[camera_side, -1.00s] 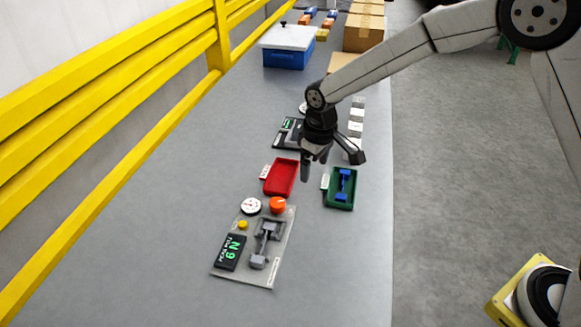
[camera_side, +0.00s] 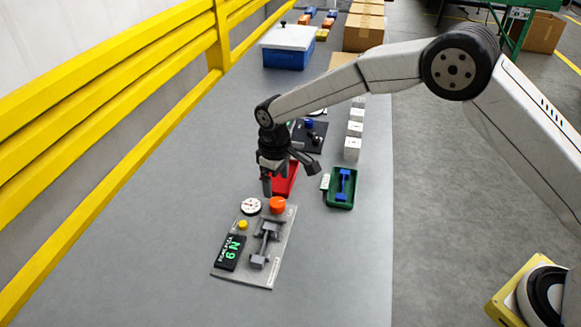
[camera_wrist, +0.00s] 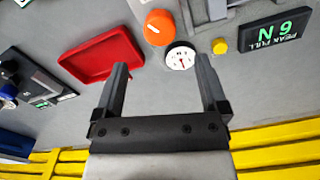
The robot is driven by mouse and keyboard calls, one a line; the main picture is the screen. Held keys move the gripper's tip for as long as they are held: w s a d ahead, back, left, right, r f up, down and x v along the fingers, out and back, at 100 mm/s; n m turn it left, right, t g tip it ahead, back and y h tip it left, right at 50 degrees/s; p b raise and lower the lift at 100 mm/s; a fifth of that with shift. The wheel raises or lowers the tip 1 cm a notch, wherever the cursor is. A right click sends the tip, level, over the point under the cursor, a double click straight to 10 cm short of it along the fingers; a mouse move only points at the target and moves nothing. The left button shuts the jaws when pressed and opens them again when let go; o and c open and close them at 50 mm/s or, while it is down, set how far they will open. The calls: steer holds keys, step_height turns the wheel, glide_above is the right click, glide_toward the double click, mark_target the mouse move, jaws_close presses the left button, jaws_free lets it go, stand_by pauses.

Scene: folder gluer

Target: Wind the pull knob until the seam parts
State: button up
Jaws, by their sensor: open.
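The orange pull knob (camera_side: 277,205) stands at the far end of a grey tester plate (camera_side: 260,280). The plate also carries a white dial (camera_side: 251,206), a yellow button (camera_side: 243,225), a grey clamp fixture (camera_side: 267,240) and a black display (camera_side: 230,253) reading "PEAK PULL" and what looks like 6 N. I cannot make out a seam or sample in the clamps. My gripper (camera_side: 268,192) is open and empty, above the table near the knob. Its fingers (camera_wrist: 160,72) are wide apart, pointing towards the knob and dial.
A red tray (camera_wrist: 103,57) lies just behind the plate, partly hidden by my gripper in the side view. A green tray (camera_side: 341,204) with a blue part is to the right. White blocks (camera_side: 352,148) stand behind. A yellow rail (camera_side: 110,110) borders the table's left.

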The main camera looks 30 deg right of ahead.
mark_target(277, 202)
steer(key=shift+f, duration=3.4)
jaws_close()
